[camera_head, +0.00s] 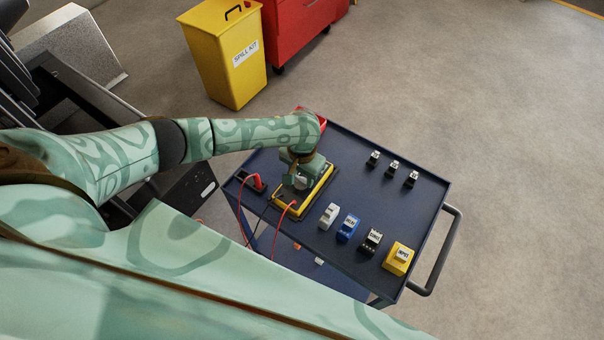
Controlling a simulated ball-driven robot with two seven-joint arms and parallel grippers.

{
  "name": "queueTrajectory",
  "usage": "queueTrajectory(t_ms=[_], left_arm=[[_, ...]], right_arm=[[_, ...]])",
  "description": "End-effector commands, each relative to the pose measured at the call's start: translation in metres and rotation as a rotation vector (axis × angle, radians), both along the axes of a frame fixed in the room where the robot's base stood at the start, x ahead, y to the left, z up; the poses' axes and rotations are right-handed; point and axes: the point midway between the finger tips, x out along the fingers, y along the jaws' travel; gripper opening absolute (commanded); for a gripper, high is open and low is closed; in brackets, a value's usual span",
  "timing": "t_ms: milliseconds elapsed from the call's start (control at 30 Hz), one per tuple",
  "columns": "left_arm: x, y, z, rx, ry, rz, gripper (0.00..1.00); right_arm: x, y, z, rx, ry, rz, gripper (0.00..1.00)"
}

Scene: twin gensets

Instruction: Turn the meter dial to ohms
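The meter (317,192) is a yellow-framed unit lying on the left part of the dark blue cart top. Red leads run from its near end. My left gripper (298,181) reaches down over the meter from above, with its fingers at or just above the meter's face. The gripper and wrist hide most of that face. The dial and its setting cannot be made out, nor whether the fingers touch it or how far apart they are. My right gripper is not in view.
The cart (408,218) also holds a red plug (257,183) in a dark block, several small labelled blocks including a yellow one (398,258), and three small dark pieces at the back right. A yellow spill kit bin (228,75) and a red cabinet (297,28) stand behind.

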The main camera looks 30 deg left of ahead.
Motion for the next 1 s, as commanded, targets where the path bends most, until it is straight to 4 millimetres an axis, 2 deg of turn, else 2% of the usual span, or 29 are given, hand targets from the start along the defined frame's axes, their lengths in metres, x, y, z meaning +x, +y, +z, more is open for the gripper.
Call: queueTrajectory(t_ms=[267,467,733,1000], left_arm=[[0.0,0.0,0.001,0.0,0.001,-0.008,0.17],[-0.001,-0.001,0.004,-0.002,0.002,-0.064,0.17],[-0.002,-0.002,0.005,-0.002,0.004,-0.256,0.17],[-0.002,-0.003,0.001,-0.001,0.002,-0.512,0.17]], right_arm=[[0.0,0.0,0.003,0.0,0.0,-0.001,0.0],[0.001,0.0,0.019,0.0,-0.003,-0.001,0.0],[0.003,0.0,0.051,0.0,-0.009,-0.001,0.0],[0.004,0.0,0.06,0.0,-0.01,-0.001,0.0]])
